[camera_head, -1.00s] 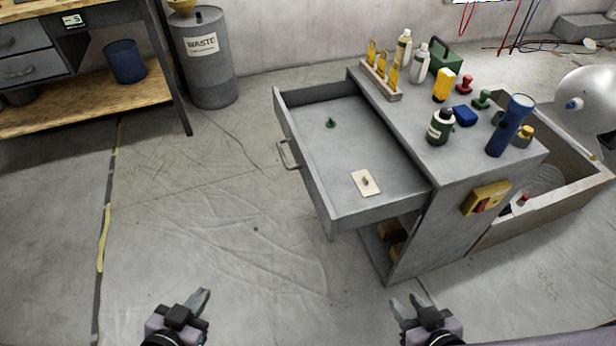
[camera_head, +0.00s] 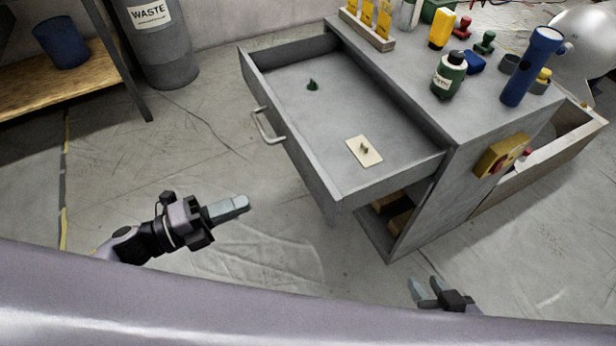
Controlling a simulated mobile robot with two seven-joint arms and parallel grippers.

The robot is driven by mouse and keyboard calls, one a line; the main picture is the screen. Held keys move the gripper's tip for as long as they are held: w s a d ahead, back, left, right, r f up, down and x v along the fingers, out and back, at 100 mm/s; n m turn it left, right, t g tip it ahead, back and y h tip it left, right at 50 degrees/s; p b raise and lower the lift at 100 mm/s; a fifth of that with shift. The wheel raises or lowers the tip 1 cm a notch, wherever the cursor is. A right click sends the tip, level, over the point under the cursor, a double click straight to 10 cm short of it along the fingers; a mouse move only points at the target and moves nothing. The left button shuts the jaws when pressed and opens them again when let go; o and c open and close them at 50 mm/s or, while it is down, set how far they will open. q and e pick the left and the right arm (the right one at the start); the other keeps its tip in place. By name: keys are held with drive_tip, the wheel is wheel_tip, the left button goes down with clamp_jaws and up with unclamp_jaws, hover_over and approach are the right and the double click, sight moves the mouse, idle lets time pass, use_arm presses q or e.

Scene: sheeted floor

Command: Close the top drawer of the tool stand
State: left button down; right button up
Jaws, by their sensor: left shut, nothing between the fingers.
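The grey tool stand (camera_head: 470,165) is on the right. Its top drawer (camera_head: 315,135) is pulled far out toward the left, with a metal bar handle (camera_head: 266,127) on its front. A small green piece (camera_head: 312,85) and a cream plate with a small knob (camera_head: 364,151) lie in the drawer. My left gripper (camera_head: 246,203) is shut and empty, below and left of the handle, apart from the drawer front, pointing right. My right gripper (camera_head: 424,286) is low in the view, below the stand; its fingers are apart and nothing shows between them.
Bottles, a blue flashlight (camera_head: 532,65) and other small items stand on the stand's top. A yellow switch box (camera_head: 501,155) is on its side. A wooden crate (camera_head: 540,150) is behind. A waste drum (camera_head: 160,45) and workbench (camera_head: 75,90) are at left. Floor left of the drawer is clear.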

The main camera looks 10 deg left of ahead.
sight(318, 175)
use_arm(q)
drive_tip(key=x, duration=1.2)
drive_tip(key=shift+w+d, duration=0.2)
drive_tip(key=shift+d, duration=0.1)
drive_tip(key=shift+w+d, duration=0.25)
drive_tip(key=shift+d, duration=0.2)
